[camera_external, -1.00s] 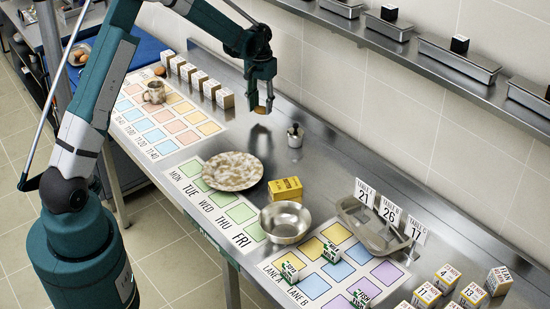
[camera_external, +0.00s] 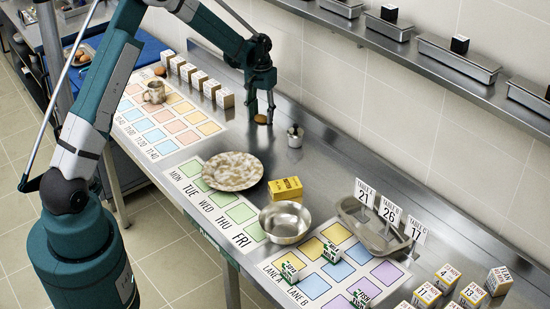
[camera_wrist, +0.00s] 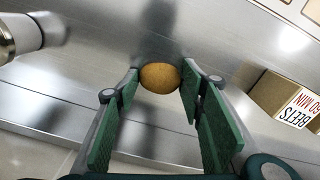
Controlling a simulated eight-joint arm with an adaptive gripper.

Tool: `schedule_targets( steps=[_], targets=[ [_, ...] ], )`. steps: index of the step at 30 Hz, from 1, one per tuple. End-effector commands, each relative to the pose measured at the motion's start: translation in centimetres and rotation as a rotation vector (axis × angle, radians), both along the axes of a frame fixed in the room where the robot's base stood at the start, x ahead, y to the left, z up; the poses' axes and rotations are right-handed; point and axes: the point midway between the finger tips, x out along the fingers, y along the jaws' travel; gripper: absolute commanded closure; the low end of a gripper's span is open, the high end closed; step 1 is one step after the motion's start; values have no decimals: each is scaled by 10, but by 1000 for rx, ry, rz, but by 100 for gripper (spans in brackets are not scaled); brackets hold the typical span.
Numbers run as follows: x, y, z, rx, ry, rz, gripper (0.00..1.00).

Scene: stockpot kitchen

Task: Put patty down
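The patty (camera_external: 261,119) is a small round brown disc on the bare steel counter near the wall. My gripper (camera_external: 262,116) is low over the counter with its fingers spread on either side of the patty. In the wrist view, the patty (camera_wrist: 160,78) lies between the green finger pads of my gripper (camera_wrist: 160,88), near the tips. A narrow gap shows at the left finger. Whether the right finger touches the patty is hard to tell.
A metal shaker (camera_external: 295,136) stands just right of the gripper. A row of label boxes (camera_external: 225,98) is to the left. Bare counter surrounds the patty.

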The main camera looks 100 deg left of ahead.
Motion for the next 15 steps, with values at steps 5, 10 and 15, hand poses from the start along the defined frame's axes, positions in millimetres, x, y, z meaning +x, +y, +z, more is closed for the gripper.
schedule_targets(
  steps=[5, 10, 15],
  targets=[
    [0, 0, 0, 0, 0, 0, 51],
    [0, 0, 1, 0, 0, 0, 51],
    [0, 0, 3, 0, 0, 0, 51]
  ],
)
